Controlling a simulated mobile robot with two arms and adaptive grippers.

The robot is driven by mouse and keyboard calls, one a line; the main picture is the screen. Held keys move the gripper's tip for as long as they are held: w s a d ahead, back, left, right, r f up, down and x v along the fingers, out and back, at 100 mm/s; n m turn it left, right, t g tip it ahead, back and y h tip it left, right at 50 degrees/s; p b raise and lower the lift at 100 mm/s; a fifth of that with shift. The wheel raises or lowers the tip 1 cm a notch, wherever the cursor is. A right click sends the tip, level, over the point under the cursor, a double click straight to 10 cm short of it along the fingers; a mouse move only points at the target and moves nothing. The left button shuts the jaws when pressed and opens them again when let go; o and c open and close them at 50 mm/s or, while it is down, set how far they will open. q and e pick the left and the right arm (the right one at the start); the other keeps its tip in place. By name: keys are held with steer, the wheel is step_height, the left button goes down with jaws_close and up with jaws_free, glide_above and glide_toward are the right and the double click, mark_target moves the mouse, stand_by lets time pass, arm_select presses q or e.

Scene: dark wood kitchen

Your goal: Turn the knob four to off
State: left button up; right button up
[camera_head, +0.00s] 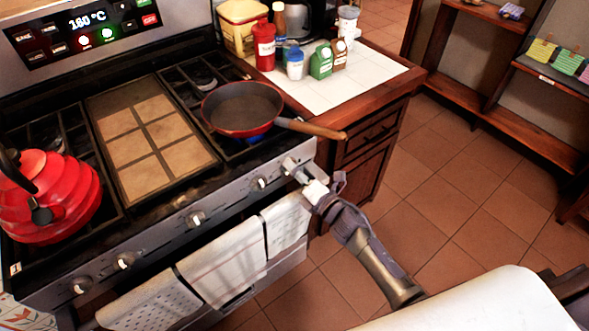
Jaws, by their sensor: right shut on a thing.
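The stove front (160,241) carries a row of round metal knobs, several in plain sight, including one (260,183) just left of my right gripper. My right gripper (297,172) reaches in from the lower right and is shut at the right end of this panel, on the rightmost stove knob. The fingers hide most of that knob, so its angle cannot be read. A bluish flame shows under the red frying pan (243,108) on the right-hand burner. My left gripper is not in view.
The pan's wooden handle (312,128) sticks out just above my right gripper. Towels (222,262) hang from the oven handle below. A red kettle (49,195) stands on the left burner. Bottles and jars crowd the tiled counter (345,86). The floor to the right is open.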

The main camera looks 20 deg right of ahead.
steer(key=m+p, duration=0.3)
steer(key=m, duration=2)
steer(key=shift+f+p, duration=0.15)
steer(key=shift+p, duration=0.25)
steer(key=o, duration=1.2)
steer(key=shift+c, duration=0.2)
steer(key=shift+s, duration=0.1)
steer(key=v, duration=1.2)
